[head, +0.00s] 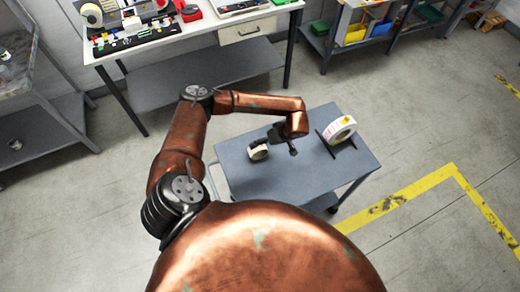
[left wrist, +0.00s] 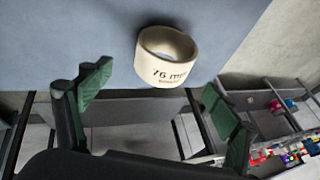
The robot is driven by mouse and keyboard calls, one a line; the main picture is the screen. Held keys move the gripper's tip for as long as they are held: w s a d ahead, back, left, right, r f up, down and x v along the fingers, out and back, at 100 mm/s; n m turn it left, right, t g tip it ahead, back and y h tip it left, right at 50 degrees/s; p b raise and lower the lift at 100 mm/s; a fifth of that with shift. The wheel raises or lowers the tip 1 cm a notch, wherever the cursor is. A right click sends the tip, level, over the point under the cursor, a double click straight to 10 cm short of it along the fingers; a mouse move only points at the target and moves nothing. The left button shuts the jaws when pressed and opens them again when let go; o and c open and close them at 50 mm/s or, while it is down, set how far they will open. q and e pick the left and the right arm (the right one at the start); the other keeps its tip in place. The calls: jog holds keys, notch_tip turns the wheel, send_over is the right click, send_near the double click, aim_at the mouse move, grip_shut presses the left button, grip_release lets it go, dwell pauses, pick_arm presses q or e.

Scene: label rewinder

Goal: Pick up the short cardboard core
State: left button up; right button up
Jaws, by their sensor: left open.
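The short cardboard core (head: 258,152) is a pale cream ring on the grey cart top (head: 240,182), near the cart's left side. In the left wrist view the core (left wrist: 162,72) bears dark "76 mm" print and its hollow opening shows. My left gripper (head: 281,146) is just to the right of the core in the head view. In the left wrist view my left gripper (left wrist: 155,92) is open, its green pads spread wide, with the core ahead of the gap between them. I cannot tell whether a finger touches it. My right gripper is not in view.
A label roll (head: 341,130) stands in a dark holder (head: 327,145) at the cart's right. A white workbench (head: 185,35) with tools and parts is behind, and shelving (head: 365,30) at the back right. The cart's front middle is clear.

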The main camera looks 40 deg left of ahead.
aim_at(259, 154)
pick_arm(q)
jog(key=x, duration=0.1)
jog(key=p+x, duration=0.1)
jog(key=x, duration=0.1)
jog(key=shift+s+a+f, duration=0.2)
jog(key=shift+s+f, duration=0.05)
jog(key=shift+x, duration=1)
jog(key=c, duration=1.2)
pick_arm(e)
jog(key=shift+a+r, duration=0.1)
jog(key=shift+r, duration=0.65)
